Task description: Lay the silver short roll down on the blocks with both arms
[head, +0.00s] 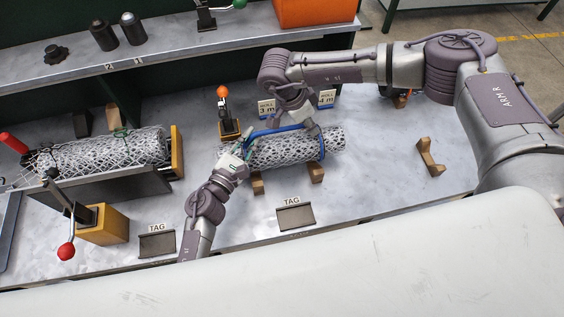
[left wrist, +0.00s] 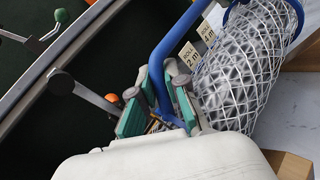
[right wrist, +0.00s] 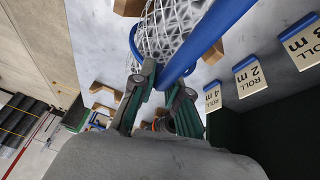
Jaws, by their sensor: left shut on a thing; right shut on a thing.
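The silver short roll (head: 272,152) is a wire mesh cylinder lying level over wooden blocks (head: 316,172). A blue carrying bar (head: 275,130) with hoops runs along it. My left gripper (head: 243,150) is shut on the bar near the roll's left end; the bar also shows between its fingers in the left wrist view (left wrist: 162,82). My right gripper (head: 308,127) is shut on the bar near the right end, also seen in the right wrist view (right wrist: 160,80). The block tops are hidden under the roll, so I cannot tell whether it touches them.
Another mesh roll with green ties (head: 105,152) lies in a machine at left, with a red-knobbed lever (head: 66,250). An orange-knobbed post (head: 223,95) stands behind my left gripper. An empty wooden block (head: 430,160) stands at right. A TAG plate (head: 295,217) lies in front.

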